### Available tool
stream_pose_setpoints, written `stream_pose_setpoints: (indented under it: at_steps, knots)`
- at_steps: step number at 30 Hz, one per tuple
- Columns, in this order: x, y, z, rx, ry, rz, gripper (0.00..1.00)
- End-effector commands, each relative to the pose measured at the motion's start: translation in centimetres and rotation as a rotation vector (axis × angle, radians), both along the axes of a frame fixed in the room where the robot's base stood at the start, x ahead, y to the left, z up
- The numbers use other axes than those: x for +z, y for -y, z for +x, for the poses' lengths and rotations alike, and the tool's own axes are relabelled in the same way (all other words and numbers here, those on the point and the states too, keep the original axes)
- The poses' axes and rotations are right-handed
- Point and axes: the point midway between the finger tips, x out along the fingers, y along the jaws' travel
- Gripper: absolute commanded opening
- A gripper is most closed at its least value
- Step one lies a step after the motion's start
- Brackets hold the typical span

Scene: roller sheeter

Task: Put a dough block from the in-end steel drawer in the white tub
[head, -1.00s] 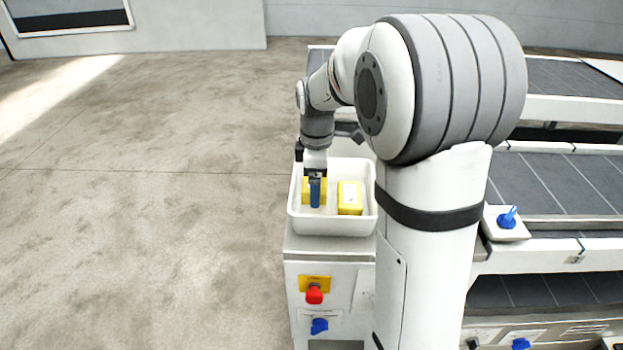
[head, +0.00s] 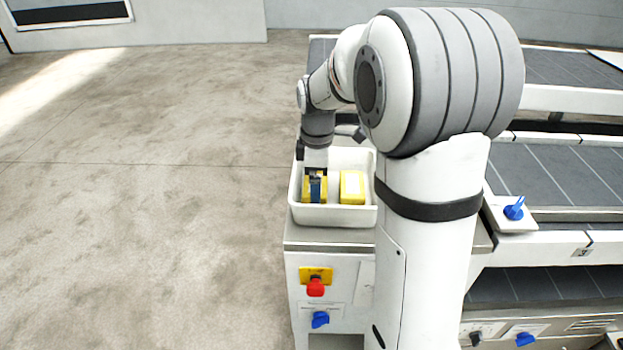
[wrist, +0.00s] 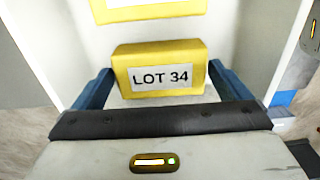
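A yellow dough block labelled LOT 34 (wrist: 160,72) sits between the blue fingers of my gripper (wrist: 160,88) in the wrist view, with a finger close against each side. In the head view my gripper (head: 316,186) reaches down into the white tub (head: 333,215), and the block (head: 307,192) shows behind the near finger. A second yellow block (head: 352,187) lies in the tub to the right, apart from the first. It shows in part at the top of the wrist view (wrist: 150,10). Contact between the held block and the tub floor cannot be told.
The tub stands on a cabinet (head: 300,235) with a red knob (head: 315,287) and a blue switch (head: 320,319) on its front. Grey conveyor belts (head: 555,180) lie to the right, with a blue handle (head: 514,209). The floor at left is clear.

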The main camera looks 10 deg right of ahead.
Motion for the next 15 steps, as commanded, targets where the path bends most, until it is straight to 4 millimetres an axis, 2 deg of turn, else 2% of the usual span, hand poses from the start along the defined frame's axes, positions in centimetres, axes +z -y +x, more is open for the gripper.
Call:
stream_pose_setpoints:
  at_steps: [9,15]
  knots:
    - [0.2,0.0,0.0,-0.001,0.0,0.0,1.0]
    - [3.0,0.0,0.1,-0.001,0.004,0.0,1.0]
